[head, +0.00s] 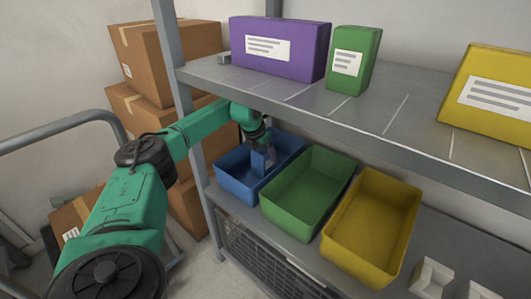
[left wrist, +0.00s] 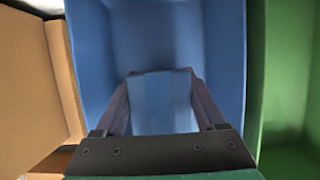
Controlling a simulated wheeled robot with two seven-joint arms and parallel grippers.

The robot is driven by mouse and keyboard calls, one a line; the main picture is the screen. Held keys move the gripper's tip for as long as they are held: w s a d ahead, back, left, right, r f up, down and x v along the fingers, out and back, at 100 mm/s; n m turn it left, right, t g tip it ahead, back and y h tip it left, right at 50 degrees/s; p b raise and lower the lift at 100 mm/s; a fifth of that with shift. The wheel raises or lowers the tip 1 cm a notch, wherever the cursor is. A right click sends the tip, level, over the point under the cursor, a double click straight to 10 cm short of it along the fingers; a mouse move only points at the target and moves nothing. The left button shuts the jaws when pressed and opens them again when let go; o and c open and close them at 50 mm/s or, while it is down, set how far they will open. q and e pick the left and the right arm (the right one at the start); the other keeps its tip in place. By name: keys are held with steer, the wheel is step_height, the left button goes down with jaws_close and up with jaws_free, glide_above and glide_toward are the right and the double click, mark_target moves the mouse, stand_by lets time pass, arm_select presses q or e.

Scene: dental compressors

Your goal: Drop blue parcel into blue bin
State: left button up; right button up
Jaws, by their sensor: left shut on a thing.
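The blue bin (head: 235,186) stands on the lower shelf, leftmost of three bins. My left gripper (head: 265,158) reaches down into it from above, under the upper shelf. It is shut on the blue parcel (head: 258,162), which is held upright inside the bin's opening. In the left wrist view the parcel (left wrist: 160,100) sits between the two fingers, with the blue bin (left wrist: 225,60) around and below it. I cannot tell whether the parcel touches the bin floor. My right gripper is not in view.
A green bin (head: 300,212) and a yellow bin (head: 368,245) stand to the right of the blue bin. The upper shelf (head: 375,112) carries a purple box (head: 310,50), a green box (head: 362,45) and a yellow box (head: 470,110). Cardboard boxes (head: 165,60) are stacked at left beside the rack post (head: 170,50).

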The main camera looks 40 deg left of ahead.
mark_target(261, 149)
arm_select(q)
steer(key=o, duration=1.5)
steer(key=shift+r, duration=0.4)
steer(key=v, duration=0.1)
steer(key=p+v, duration=0.1)
steer(key=v, duration=0.1)
steer(key=shift+w+r, duration=0.1)
steer(key=shift+w, duration=0.1)
steer(key=shift+s+a+r, duration=0.1)
steer(key=shift+s, duration=0.7)
steer(key=s, duration=1)
steer(key=shift+s+d, duration=0.2)
steer(key=shift+s, duration=0.2)
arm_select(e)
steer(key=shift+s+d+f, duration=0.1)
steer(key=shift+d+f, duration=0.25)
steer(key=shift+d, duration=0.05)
